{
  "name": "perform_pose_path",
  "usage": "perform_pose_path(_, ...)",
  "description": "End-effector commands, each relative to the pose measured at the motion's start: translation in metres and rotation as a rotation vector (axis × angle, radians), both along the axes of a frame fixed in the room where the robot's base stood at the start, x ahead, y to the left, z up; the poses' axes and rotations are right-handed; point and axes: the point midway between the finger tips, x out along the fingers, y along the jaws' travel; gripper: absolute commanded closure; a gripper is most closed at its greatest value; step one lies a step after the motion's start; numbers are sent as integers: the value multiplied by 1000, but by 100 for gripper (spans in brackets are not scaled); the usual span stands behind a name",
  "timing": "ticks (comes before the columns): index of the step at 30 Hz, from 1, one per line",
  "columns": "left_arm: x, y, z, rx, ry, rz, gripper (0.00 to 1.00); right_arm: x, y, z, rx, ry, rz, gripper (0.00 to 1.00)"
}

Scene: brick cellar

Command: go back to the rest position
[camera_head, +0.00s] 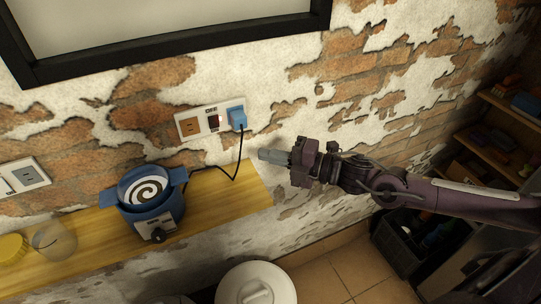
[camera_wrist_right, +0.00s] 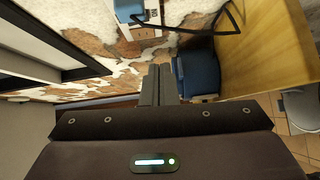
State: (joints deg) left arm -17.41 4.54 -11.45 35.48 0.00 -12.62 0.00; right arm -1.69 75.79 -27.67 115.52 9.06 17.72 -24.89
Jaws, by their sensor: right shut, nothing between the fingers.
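My right gripper (camera_head: 272,156) reaches in from the right in the head view. It is shut and empty, in front of the brick wall, just right of the wooden shelf's end. In the right wrist view its fingers (camera_wrist_right: 159,80) are together with nothing between them. A blue plug (camera_head: 237,119) sits in the wall socket panel (camera_head: 200,123), up and left of the gripper and apart from it. A black cord runs from the plug down to a blue cooker (camera_head: 153,216) on the shelf. My left gripper is out of view.
The wooden shelf (camera_head: 235,190) also holds a glass jar (camera_head: 55,241) and a yellow lid (camera_head: 12,248). A round white lid (camera_head: 256,284) is below the shelf. A dark crate (camera_head: 405,240) stands on the tiled floor, and a rack (camera_head: 500,140) with items is at right.

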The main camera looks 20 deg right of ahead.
Motion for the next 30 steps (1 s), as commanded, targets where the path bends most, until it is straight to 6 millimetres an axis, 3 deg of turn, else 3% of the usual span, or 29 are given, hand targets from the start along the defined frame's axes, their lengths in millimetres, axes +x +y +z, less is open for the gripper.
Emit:
perform_pose_path(11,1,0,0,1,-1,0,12,1,-1,-2,2,3,-6,100)
perform_pose_path(14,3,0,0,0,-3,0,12,12,-15,-16,23,31,-59,100)
perform_pose_path(16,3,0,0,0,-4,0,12,25,-35,-38,54,78,-137,100)
perform_pose_path(20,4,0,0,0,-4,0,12,47,-89,-108,140,219,-350,100)
perform_pose_path(23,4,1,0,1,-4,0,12,47,-127,-175,214,352,-522,100)
perform_pose_path(26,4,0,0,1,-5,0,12,31,-156,-245,280,489,-679,100)
perform_pose_path(30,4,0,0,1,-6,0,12,-14,-177,-341,361,684,-877,100)
